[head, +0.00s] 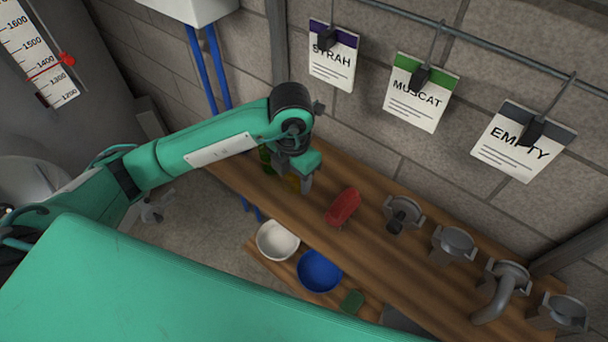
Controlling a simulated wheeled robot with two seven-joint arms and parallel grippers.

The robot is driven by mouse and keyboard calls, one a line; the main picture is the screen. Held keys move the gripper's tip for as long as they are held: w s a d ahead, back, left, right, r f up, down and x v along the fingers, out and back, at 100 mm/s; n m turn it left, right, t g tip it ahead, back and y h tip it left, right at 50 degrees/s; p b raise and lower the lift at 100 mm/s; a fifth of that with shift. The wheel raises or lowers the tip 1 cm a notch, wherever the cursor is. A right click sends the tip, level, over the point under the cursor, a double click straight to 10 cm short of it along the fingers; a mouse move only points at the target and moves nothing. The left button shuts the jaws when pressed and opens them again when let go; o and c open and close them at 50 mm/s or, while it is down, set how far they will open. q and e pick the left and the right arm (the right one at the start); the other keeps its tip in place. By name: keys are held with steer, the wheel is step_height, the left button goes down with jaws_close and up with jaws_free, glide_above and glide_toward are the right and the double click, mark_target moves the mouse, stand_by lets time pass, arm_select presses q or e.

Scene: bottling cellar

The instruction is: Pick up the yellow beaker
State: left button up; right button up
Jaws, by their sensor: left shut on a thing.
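My left gripper (300,178) reaches down over the left part of the wooden bench. The rest of the beaker is hidden by the gripper and wrist. I cannot tell whether the beaker touches the bench. My right gripper is out of view.
A dark green object (266,160) is close left of the gripper. A red object (343,206) lies to the right on the bench (370,238), then several grey metal fittings (453,243). Below are a white bowl (277,241) and a blue bowl (319,271). Labelled cards (423,92) hang behind.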

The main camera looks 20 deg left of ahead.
arm_select(q)
steer(key=s+a+p, duration=0.1)
steer(key=s+a, duration=0.1)
steer(key=s, duration=0.5)
steer(key=s+a+p, duration=0.1)
steer(key=s+a, duration=0.2)
steer(key=s, duration=0.5)
steer(key=shift+a+p, duration=0.25)
steer(key=shift+p, duration=0.1)
